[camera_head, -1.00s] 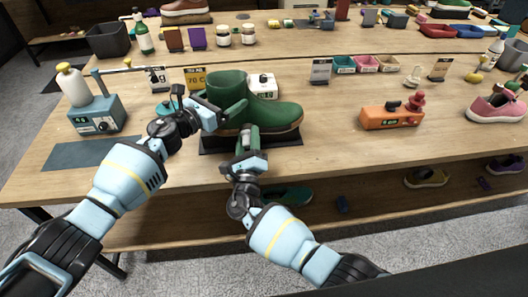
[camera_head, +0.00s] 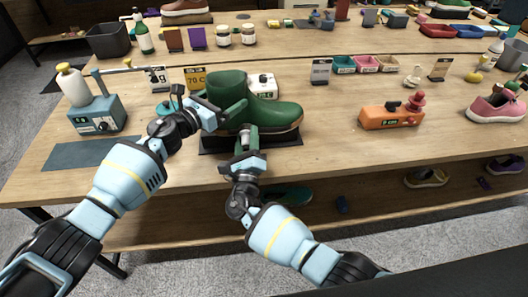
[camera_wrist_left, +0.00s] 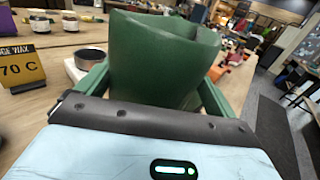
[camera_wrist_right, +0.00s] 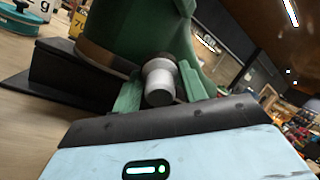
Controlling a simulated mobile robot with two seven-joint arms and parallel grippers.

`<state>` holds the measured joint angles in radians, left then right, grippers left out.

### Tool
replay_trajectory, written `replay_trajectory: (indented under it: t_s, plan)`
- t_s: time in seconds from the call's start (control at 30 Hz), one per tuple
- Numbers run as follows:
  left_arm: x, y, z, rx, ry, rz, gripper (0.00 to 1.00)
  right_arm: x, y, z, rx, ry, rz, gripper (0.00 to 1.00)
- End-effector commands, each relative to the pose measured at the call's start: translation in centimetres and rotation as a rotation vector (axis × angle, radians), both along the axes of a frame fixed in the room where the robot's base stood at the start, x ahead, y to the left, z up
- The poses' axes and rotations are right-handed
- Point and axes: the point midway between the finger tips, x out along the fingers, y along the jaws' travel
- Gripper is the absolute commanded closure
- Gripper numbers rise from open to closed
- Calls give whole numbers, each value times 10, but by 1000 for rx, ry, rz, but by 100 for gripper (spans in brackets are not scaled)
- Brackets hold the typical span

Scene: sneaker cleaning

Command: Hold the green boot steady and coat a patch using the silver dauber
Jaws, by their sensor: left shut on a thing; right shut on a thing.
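The green boot (camera_head: 272,114) stands upright on a dark stand (camera_head: 210,144) near the table's front edge, toe to the right. My left gripper (camera_head: 224,112) is shut on the boot's shaft, which fills the left wrist view (camera_wrist_left: 155,60) between the two fingers. My right gripper (camera_head: 248,142) is shut on the silver dauber (camera_wrist_right: 160,82), in front of the boot's lower side. In the right wrist view the dauber's end lies close to the boot (camera_wrist_right: 140,30); I cannot tell whether it touches. The dauber's far end is hidden.
A blue-grey device (camera_head: 97,117) with a white bottle stands left, beside a dark mat (camera_head: 92,153). An orange device (camera_head: 391,117) and a pink shoe (camera_head: 498,108) stand right. A white device (camera_head: 263,86) is behind the boot.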

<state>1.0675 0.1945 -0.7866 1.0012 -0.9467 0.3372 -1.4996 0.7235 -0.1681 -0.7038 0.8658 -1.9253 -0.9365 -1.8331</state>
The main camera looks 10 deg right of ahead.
Motion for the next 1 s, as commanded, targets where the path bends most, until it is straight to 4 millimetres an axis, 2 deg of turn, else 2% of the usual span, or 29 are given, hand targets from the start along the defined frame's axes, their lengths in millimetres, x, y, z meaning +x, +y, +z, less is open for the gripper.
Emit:
replay_trajectory:
  t_s: [0.3,1.0]
  plan:
    - [0,0,-1,3,0,0,44,-2,-21,0,0,0,0,76]
    - [0,0,-1,3,0,0,44,-1,-19,0,1,-1,1,76]
